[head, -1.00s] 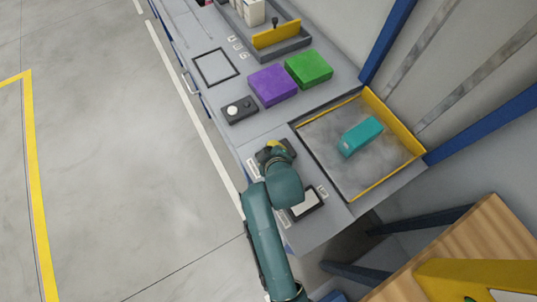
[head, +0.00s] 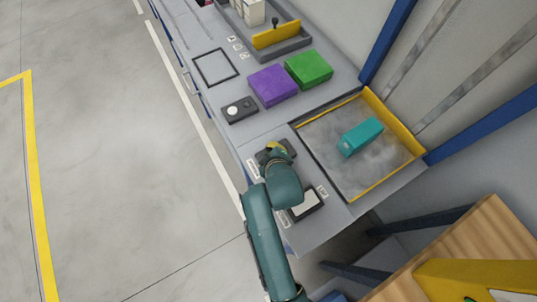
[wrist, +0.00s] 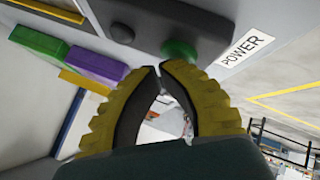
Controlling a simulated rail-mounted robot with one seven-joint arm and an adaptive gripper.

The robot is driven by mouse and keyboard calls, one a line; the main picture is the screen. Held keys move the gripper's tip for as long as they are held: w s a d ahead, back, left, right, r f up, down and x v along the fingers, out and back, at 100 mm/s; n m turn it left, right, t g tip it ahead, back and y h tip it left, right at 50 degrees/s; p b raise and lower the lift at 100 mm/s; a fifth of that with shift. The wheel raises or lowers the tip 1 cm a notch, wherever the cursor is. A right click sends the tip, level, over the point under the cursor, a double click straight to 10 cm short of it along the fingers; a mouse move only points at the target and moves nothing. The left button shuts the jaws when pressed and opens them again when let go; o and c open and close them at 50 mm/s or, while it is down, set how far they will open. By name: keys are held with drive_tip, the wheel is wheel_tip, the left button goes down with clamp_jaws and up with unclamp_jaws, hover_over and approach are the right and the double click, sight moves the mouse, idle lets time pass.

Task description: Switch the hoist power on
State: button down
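A dark power box carries a green button (wrist: 180,50) and a dark round knob (wrist: 122,32) in the wrist view. A white POWER label (wrist: 245,47) lies beside it. My gripper (wrist: 160,67) has yellow-backed, dark-faced fingers curved together, with the tips meeting or nearly so and nothing visible between them. The right fingertip is right at the green button; I cannot tell whether it touches. In the head view my gripper (head: 276,148) is over the box at the bench's near-left edge, and my wrist hides most of the box.
A yellow-edged tray (head: 375,185) holding a teal block (head: 360,136) lies to the right. Purple (head: 272,86) and green (head: 309,69) blocks and a small box with a white button (head: 239,110) stand farther along. A framed pad (head: 305,205) lies near my wrist.

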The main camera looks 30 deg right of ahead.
drive_tip(key=shift+f, duration=0.15)
idle(0.4)
drive_tip(key=shift+r+p, duration=0.5)
drive_tip(key=shift+p, duration=0.25)
wheel_tip(320, 180, up, 6)
drive_tip(key=p, duration=0.6)
drive_tip(key=shift+r, duration=0.1)
